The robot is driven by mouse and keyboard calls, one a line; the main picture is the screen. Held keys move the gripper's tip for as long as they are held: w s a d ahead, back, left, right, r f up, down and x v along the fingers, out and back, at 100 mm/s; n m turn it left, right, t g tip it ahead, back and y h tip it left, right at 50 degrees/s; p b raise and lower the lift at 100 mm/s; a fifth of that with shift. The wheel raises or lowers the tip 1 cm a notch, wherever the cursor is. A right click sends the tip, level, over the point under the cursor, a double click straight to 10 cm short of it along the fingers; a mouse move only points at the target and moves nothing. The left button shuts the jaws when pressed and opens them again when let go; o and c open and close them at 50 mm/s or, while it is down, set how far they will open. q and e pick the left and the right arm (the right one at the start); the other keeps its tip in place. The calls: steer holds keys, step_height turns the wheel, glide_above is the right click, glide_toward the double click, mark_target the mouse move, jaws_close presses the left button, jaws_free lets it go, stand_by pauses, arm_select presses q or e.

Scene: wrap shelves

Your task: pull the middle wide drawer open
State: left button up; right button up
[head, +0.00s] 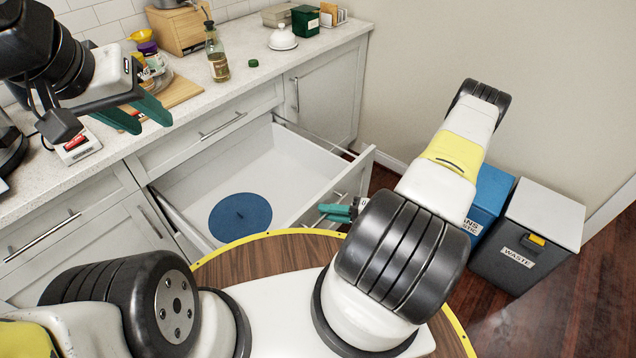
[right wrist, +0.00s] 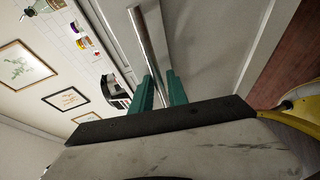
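The middle wide drawer (head: 291,165) stands pulled well out from the white cabinet, below a closed top drawer (head: 215,130). Its light interior holds a flat blue round thing (head: 240,216). My right gripper (head: 330,212) is at the drawer's front. In the right wrist view, its green fingers (right wrist: 161,88) lie on both sides of the metal bar handle (right wrist: 147,45) and appear shut on it. Most of the handle is hidden in the head view. My left gripper (head: 153,125) is open and empty above the counter's front edge.
The counter (head: 265,85) carries a bottle (head: 216,55), a cutting board (head: 175,95), a white lidded dish (head: 283,38) and other items. A grey waste bin (head: 515,255) and a blue bin (head: 488,195) stand at right. Dark wooden floor shows around the bins.

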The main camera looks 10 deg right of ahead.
steer(key=v, duration=0.7)
steer(key=shift+s+d, duration=0.25)
steer(key=shift+d, duration=0.1)
steer(key=shift+r, duration=0.1)
steer(key=w+a+r+n+g+h, duration=0.1)
steer(key=a+r+n+g+h, duration=0.2)
steer(key=r+n, duration=0.9)
steer(key=w+a+r+n+g+h, duration=0.1)
steer(key=a+r+n+g, duration=0.35)
steer(key=r+n, duration=0.8)
steer(key=s+a+r+n+t+h, duration=0.1)
steer(key=s+r+n+t+h, duration=0.1)
steer(key=s+r+n, duration=0.3)
steer(key=s+a+r+n+t+h, duration=0.1)
steer(key=s+r+n+t+h, duration=0.2)
steer(key=r+n, duration=1.1)
step_height(320, 180, up, 2)
steer(key=s+h, duration=0.2)
steer(key=shift+a+r+h, duration=0.2)
steer(key=shift+a+h, duration=0.1)
steer(key=shift+a, duration=0.1)
